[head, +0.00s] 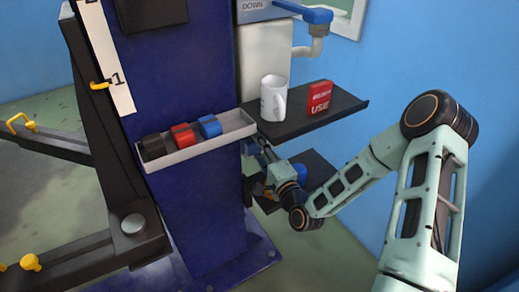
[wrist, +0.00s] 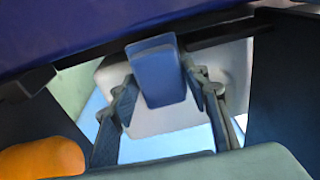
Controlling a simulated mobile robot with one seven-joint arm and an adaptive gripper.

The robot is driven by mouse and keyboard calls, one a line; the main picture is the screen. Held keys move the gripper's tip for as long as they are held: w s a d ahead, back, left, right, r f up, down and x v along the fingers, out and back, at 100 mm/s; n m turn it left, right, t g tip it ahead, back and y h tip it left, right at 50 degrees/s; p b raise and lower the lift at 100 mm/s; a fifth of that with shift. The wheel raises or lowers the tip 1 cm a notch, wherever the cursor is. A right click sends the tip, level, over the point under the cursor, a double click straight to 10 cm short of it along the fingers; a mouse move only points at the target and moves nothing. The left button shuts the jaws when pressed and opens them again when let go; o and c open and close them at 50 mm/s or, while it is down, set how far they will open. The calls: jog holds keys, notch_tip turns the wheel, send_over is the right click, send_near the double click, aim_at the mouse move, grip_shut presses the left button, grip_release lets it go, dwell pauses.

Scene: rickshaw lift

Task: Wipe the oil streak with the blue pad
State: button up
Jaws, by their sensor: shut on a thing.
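My gripper (head: 262,150) is at the right side of the dark blue post (head: 165,70), by the shelf's lower left corner. In the wrist view my gripper (wrist: 160,105) has its fingers on both sides of a flat blue pad (wrist: 158,75) and is shut on it. The pad points ahead, with a pale surface behind it and the dark blue post above. In the head view I cannot make out the held pad clearly. Another blue block (head: 209,125) sits in the tray. I cannot make out the oil streak in either view.
The grey tray (head: 200,150) on the post also holds a red block (head: 183,136) and a black one (head: 153,146). A blue lever (head: 318,16) is above.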

jog(key=shift+x, duration=0.95)
dwell(0.4)
